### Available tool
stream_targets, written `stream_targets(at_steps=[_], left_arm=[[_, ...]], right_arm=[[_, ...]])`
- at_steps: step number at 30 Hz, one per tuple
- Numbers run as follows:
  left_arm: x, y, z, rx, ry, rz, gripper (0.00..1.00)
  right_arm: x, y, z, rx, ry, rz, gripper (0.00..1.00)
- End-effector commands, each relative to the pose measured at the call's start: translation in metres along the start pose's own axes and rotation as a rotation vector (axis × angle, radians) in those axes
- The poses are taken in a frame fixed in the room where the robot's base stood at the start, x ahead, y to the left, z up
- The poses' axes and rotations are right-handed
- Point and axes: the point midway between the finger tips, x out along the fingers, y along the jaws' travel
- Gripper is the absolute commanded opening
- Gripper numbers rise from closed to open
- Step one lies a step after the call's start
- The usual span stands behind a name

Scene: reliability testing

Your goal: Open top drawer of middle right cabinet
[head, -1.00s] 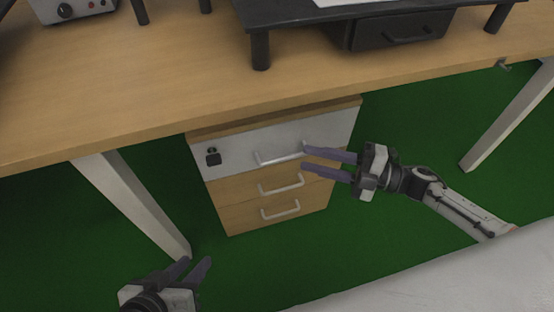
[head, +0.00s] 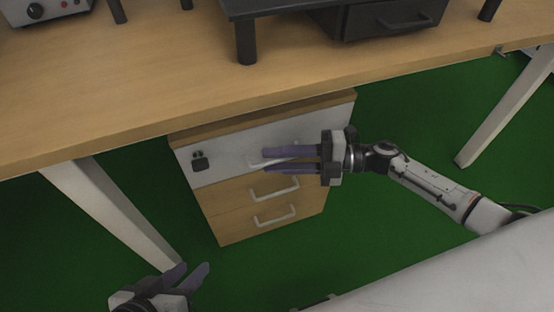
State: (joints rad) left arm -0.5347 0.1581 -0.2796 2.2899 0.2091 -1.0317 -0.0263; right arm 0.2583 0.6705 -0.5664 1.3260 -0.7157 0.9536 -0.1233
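The cabinet (head: 262,207) stands under the desk, with a white top drawer (head: 222,153) and two wooden drawers below. The top drawer looks shut, with a lock and key (head: 199,161) at its left. My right gripper (head: 264,160) reaches in from the right, its two purple-grey fingers apart, one above the other, across the top drawer's handle (head: 251,161). Most of that handle is hidden behind the fingers, and I cannot tell whether they touch it. My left gripper (head: 193,273) is open and empty at the lower left, apart from the cabinet.
The wooden desk top (head: 150,85) overhangs the cabinet. White desk legs stand at the left (head: 115,215) and right (head: 500,108). The lower drawers have handles (head: 274,191) too. Green floor (head: 370,225) is clear around the cabinet.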

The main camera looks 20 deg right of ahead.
Motion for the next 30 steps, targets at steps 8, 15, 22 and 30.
stream_targets(at_steps=[8, 15, 22, 30], left_arm=[[-0.0002, 0.0002, -0.0005, -0.001, 0.002, 0.001, 0.31], [-0.0002, 0.0002, -0.0005, -0.001, 0.003, 0.0, 0.31], [-0.0002, 0.0002, -0.0002, 0.0, 0.002, 0.0, 0.31], [-0.0003, 0.0004, 0.0008, -0.001, 0.0, 0.001, 0.31]], right_arm=[[0.002, 0.0, -0.0001, 0.0, 0.0, 0.0, 0.27], [0.0018, -0.0001, -0.0001, 0.0, 0.0, 0.0, 0.0], [0.0016, -0.0001, -0.0001, 0.001, -0.001, 0.0, 0.0], [0.0015, -0.0001, 0.0, 0.001, -0.001, 0.0, 0.0]])
